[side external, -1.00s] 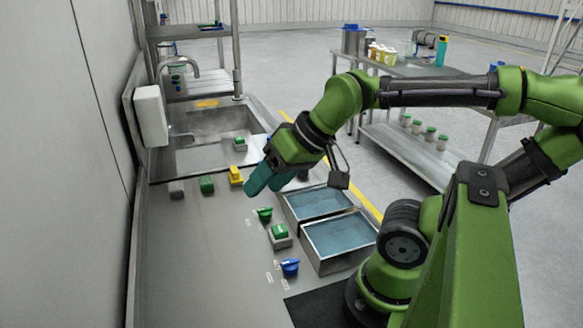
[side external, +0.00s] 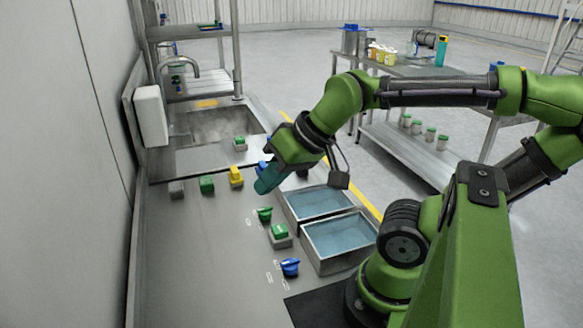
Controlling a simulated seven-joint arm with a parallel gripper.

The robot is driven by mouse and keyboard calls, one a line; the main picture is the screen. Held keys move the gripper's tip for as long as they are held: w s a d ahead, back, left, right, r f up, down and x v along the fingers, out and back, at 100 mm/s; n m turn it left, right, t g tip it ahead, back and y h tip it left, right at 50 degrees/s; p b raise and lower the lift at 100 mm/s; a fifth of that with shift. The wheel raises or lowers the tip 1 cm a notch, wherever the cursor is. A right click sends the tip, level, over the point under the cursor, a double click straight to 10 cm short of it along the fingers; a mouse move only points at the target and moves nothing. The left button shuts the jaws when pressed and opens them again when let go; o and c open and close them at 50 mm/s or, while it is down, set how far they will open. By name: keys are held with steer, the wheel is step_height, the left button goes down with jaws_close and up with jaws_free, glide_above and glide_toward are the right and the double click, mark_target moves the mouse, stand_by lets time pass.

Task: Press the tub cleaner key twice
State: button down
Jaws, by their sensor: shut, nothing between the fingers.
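My gripper (side external: 262,188) has teal fingers, shut together with nothing between them. It points down and left above the worktop, just right of a yellow key-like part (side external: 236,177). A green key on a grey base (side external: 280,233) stands nearer the camera, beside the near blue-filled tub (side external: 340,240). Another green key on a grey base (side external: 240,143) stands by the sink. I cannot tell which one is the tub cleaner key; the labels are too small to read. A blue part (side external: 262,167) is partly hidden behind the gripper.
A green knob (side external: 265,214) and a blue knob (side external: 290,267) stand on the worktop. A green block (side external: 207,185) and a grey block (side external: 176,190) sit left of the yellow part. A second tub (side external: 318,203) is right of my gripper. The worktop's left front is clear.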

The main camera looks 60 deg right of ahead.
steer(key=shift+d, duration=0.1)
stand_by(0.8)
steer(key=m+g+y, duration=0.2)
steer(key=m+y, duration=0.4)
steer(key=m, duration=0.6)
glide_above(284, 227)
step_height(284, 227, down, 10)
steer(key=shift+f, duration=4.35)
steer(key=shift+f, duration=0.15)
steer(key=shift+f, duration=0.3)
